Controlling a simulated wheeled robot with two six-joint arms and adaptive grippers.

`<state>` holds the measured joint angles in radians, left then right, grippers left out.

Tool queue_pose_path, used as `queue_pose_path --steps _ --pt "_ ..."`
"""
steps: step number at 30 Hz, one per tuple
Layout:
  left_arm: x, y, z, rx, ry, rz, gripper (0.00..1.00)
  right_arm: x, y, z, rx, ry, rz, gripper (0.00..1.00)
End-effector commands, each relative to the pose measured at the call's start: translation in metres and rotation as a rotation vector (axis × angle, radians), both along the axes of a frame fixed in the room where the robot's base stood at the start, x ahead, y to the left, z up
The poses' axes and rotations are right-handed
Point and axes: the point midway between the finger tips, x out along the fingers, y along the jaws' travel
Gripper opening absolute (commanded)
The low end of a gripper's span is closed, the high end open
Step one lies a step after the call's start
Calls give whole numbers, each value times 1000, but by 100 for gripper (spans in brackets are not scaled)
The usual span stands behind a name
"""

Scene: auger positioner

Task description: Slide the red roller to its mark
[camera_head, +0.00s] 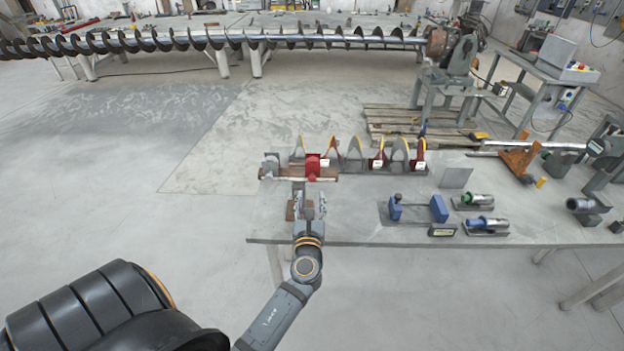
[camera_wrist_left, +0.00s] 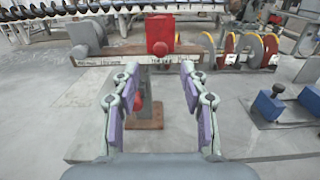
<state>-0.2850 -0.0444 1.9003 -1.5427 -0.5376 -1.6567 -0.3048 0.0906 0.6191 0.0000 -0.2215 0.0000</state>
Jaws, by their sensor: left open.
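The red roller (camera_head: 313,167) sits on a brown rail (camera_head: 290,178) at the left end of the grey table. In the left wrist view the red roller (camera_wrist_left: 160,35) stands near the middle of the rail (camera_wrist_left: 110,58), which carries small written labels. A grey block (camera_head: 271,165) stands at the rail's left end. My left gripper (camera_head: 309,197) is open in front of the rail, below the red roller. In the left wrist view its two fingers (camera_wrist_left: 160,80) are apart, with a post and a red knob behind them. I see nothing between the fingers. My right gripper is not in view.
Several curved flight pieces (camera_head: 377,157) with red and yellow parts stand right of the roller. A blue fixture (camera_head: 438,208), green roller (camera_head: 475,199) and blue roller (camera_head: 486,222) lie further right. A long auger (camera_head: 200,40) spans the background. Bare tabletop (camera_head: 355,205) lies right of my gripper.

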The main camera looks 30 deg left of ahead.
Motion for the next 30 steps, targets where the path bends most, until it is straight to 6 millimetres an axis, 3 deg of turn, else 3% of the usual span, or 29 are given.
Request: queue_pose_path --steps 12,24,30 --pt "70 43 2 0 -1 -1 44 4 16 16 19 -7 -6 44" --pt "80 49 0 -3 -1 -1 44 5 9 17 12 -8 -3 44" --pt "80 49 0 -3 -1 -1 20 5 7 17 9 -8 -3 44"
